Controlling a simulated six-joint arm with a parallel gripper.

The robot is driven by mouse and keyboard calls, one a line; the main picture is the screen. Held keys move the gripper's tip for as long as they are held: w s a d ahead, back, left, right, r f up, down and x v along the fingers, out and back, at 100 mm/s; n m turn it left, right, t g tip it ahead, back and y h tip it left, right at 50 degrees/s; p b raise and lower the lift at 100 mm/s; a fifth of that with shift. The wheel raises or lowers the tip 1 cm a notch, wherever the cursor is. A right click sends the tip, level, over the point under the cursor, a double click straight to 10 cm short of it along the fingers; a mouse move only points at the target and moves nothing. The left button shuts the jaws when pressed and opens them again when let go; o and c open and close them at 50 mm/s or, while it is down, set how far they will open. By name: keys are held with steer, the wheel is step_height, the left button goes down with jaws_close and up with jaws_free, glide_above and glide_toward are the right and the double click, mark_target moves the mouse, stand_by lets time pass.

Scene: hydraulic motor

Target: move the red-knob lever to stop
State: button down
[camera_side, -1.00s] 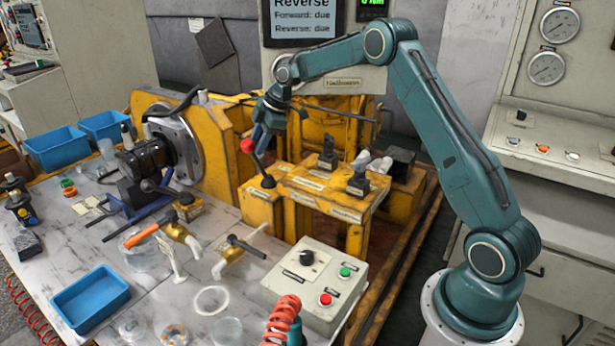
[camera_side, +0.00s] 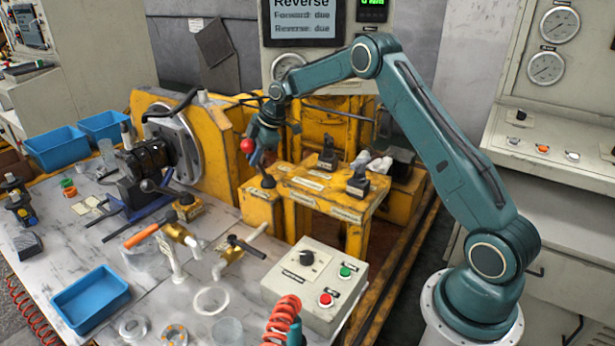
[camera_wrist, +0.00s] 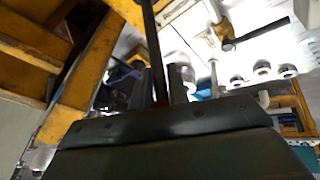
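The red-knob lever (camera_side: 247,146) stands on a yellow block at the front left of the valve stand. Its dark rod leans up and to the left from a black base (camera_side: 268,181). My gripper (camera_side: 259,153) is low beside the rod, just right of the knob. In the wrist view a dark rod (camera_wrist: 151,40) runs between the two fingertips of my gripper (camera_wrist: 161,75). The fingers are apart, with the rod closer to the left one and a gap on its right.
The screen (camera_side: 303,20) reads "Reverse", "Forward: due", "Reverse: due". Two black levers (camera_side: 328,155) (camera_side: 358,180) stand right of the red-knob lever. A control box (camera_side: 315,285) with green and red buttons stands in front. The motor (camera_side: 150,160) is to the left.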

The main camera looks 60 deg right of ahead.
steer(key=shift+w+a+r, duration=0.2)
steer(key=shift+a+r, duration=0.05)
steer(key=shift+a, duration=0.05)
steer(key=shift+w+d+r+y, duration=0.1)
steer(key=shift+d+r+y, duration=0.2)
steer(key=shift+d+y, duration=0.15)
steer(key=shift+d+r+y, duration=0.2)
steer(key=shift+d+y, duration=0.25)
steer(key=shift+d, duration=0.15)
steer(key=shift+d+r+y, duration=0.2)
steer(key=shift+d+y, duration=0.2)
steer(key=shift+d, duration=0.2)
steer(key=shift+d+r+m+y, duration=0.1)
steer(key=shift+d+m+y, duration=0.2)
steer(key=shift+d+y, duration=0.15)
steer(key=shift+d, duration=0.1)
steer(key=c, duration=1.4)
jaws_free()
steer(key=shift+c, duration=0.2)
steer(key=shift+s, duration=0.2)
steer(key=shift+d, duration=0.15)
